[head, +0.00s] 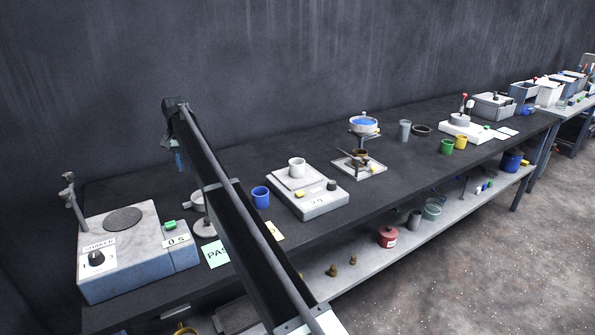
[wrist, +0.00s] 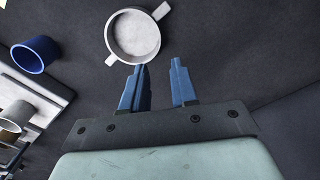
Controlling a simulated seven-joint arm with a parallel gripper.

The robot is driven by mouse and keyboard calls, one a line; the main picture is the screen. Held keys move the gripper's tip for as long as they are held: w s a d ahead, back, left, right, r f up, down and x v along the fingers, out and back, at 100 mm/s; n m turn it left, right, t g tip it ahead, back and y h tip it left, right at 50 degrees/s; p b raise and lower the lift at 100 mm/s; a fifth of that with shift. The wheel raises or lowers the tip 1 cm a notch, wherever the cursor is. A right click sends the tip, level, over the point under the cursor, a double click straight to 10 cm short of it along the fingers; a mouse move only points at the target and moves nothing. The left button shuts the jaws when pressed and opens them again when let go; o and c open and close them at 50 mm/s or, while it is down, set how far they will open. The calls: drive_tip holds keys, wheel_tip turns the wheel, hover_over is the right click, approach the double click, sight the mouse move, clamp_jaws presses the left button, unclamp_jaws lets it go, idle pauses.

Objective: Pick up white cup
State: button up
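A white cup (head: 296,168) stands upright on the scale (head: 318,202) in the head view. In the wrist view a pale cup (wrist: 17,114) on the scale shows at the left edge. A whitish round vessel with two side tabs (wrist: 135,34) lies just beyond my fingertips in the wrist view; in the head view it is partly hidden by my arm (head: 196,203). My gripper (wrist: 158,66) is open, with two blue fingers apart and nothing between them. The vessel is ahead and slightly left of the fingers, and I cannot tell the height gap.
A blue cup (wrist: 36,54) stands between the vessel and the scale. The shaker (head: 135,250) is at the left of the dark bench. A stand with a blue-filled bowl (head: 364,125) is right of the scale. Dark bench right of the fingers in the wrist view is clear.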

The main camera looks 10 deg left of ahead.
drive_tip(key=shift+o, duration=0.4)
drive_tip(key=o, duration=1.1)
drive_tip(key=shift+w+d, duration=0.1)
